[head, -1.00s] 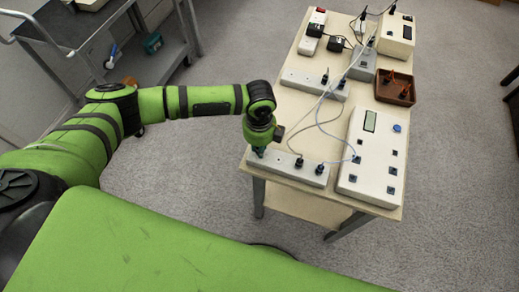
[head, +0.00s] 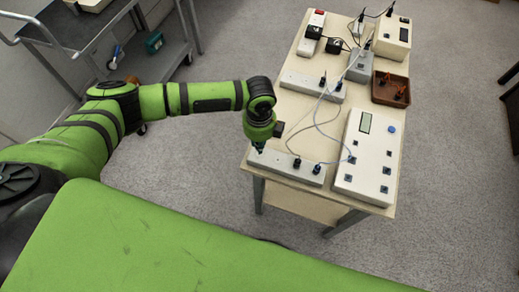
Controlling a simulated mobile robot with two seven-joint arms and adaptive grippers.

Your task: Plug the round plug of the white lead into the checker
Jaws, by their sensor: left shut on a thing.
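The checker (head: 366,158) is a white box with a small display, a blue knob and several dark sockets, on the right front of the table. A pale thin lead (head: 316,121) loops over the table between the near grey socket strip (head: 285,163) and the checker's left side. I cannot tell its round plug apart at this size. My left gripper (head: 259,149) points down at the left end of the near strip, left of the checker and apart from it. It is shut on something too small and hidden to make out. My right gripper is not in view.
Two dark plugs (head: 317,168) stand in the near strip's right part. A second strip (head: 312,86), a brown tray (head: 390,89), a grey box (head: 360,66) and a white device (head: 391,36) stand farther back. Cables cross the middle of the table.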

